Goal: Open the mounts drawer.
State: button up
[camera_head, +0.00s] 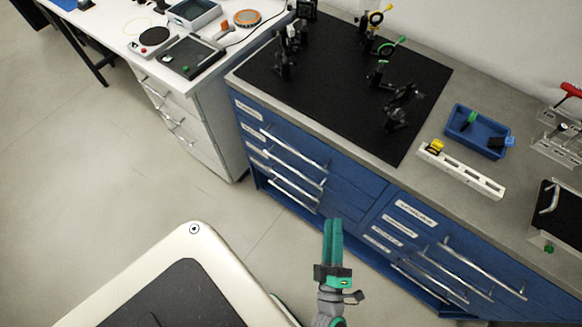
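The blue bench cabinet has a left stack of drawers (345,182) and a right stack of drawers (500,272), each with long silver bar handles and white labels. The label print is too small to read, so I cannot tell which is the mounts drawer. All the blue drawer fronts look shut. My gripper (333,222) has teal fingers, which point at the cabinet front between the two stacks. The fingers appear close together and hold nothing visible. The angle does not show whether they are apart, or whether they touch the cabinet.
Optical parts stand on a black breadboard (310,75) on the grey benchtop. A blue tray (455,137) and a white slotted rail (465,172) lie to its right. A white desk with drawers (185,118) stands left of the cabinet. The floor (170,195) before them is clear.

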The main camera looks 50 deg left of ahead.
jog(key=w+a+f+n+g+y, duration=0.4)
jog(key=a+n+g, duration=0.2)
jog(key=a+n, duration=0.2)
jog(key=n+g, duration=0.5)
jog(key=n, duration=0.1)
send_near(290, 168)
jog(key=x, duration=0.9)
jog(key=shift+w+a+f, duration=0.1)
jog(key=shift+w+f, duration=0.2)
jog(key=shift+a, duration=0.45)
jog(key=shift+s+a, duration=0.1)
jog(key=shift+s, duration=0.05)
grip_shut()
